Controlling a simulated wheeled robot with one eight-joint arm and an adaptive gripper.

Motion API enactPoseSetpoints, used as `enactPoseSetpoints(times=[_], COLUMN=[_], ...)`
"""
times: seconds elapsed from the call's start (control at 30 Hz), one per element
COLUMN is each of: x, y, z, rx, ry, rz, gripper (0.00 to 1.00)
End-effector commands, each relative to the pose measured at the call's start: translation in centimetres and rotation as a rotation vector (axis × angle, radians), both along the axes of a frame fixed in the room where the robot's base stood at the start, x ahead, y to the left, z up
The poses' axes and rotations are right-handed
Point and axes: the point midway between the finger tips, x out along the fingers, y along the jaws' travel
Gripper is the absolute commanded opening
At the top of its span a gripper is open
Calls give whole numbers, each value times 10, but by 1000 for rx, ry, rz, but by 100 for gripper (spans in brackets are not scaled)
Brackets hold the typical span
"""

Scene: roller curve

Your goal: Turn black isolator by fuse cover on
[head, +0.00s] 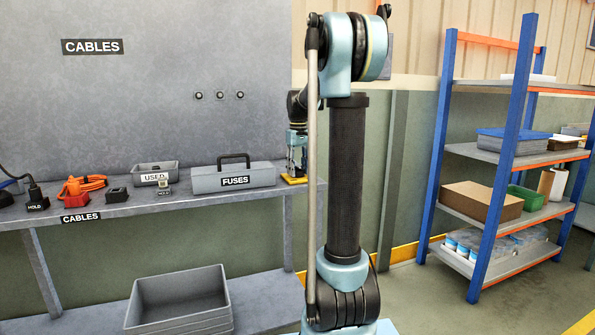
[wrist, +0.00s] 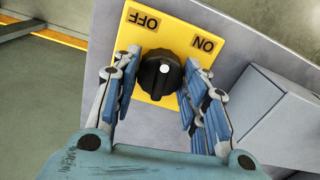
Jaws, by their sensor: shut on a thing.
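The black isolator knob (wrist: 160,75) stands on a yellow plate (wrist: 145,43) marked OFF and ON; both labels appear upside down in the wrist view. A white mark shows on the knob; I cannot tell surely which label it points to. My gripper (wrist: 160,84) is shut on the knob, with one finger at each side. In the head view my gripper (head: 296,165) points down at the bench's right end, over the yellow plate (head: 294,180). The knob is hidden there. The grey fuse cover (head: 203,183), labelled FUSES, stands just left of the plate.
An empty grey bin (head: 180,300) is on the lower shelf. A blue-framed rack (head: 515,140) stands right.

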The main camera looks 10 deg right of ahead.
Motion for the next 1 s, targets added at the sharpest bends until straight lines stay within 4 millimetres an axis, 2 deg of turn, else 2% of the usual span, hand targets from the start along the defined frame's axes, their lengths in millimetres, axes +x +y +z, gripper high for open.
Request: enactPoseSetpoints(times=[0.6,1.0], x=[2,2], y=[-1,0], z=[1,1], rx=[0,1], ry=[-4,-5], rz=[-576,-843], gripper=[16,16])
